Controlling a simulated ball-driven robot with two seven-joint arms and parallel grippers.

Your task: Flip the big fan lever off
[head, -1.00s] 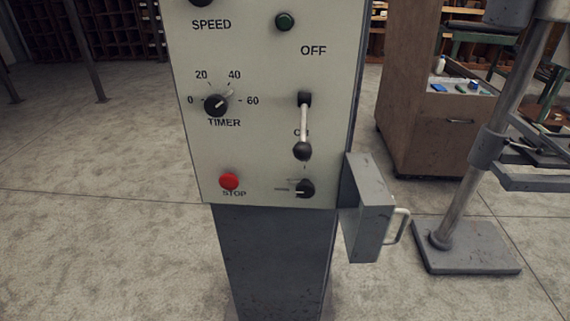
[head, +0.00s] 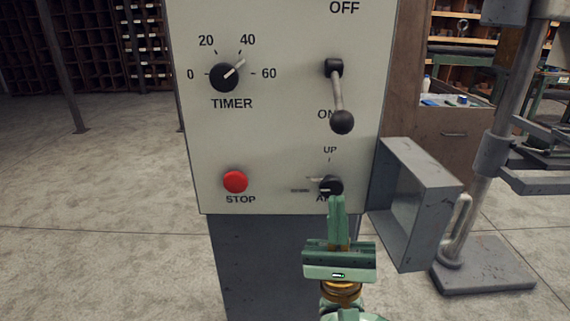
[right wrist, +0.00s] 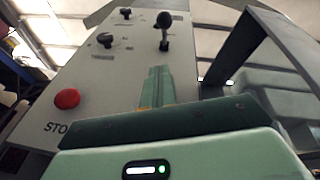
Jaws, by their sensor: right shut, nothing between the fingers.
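The big lever (head: 338,95) is on the pale control panel (head: 277,140), between the OFF label above and the ON label beside it. Its black knob hangs down at the ON label. It also shows in the right wrist view (right wrist: 163,32). My right gripper (head: 337,200) is shut and empty, pointing up in front of the panel. Its fingertips are below the lever knob and overlap the lower small black switch (head: 330,185) in the head view. I cannot tell whether they touch it. In the right wrist view the closed fingers (right wrist: 157,72) point toward the lever. My left gripper is not in view.
A red STOP button (head: 235,181) and a timer knob (head: 223,77) are on the panel's left side. A grey open box with a handle (head: 420,200) juts from the panel's right side. A metal stand (head: 485,265) is farther right. Open floor lies to the left.

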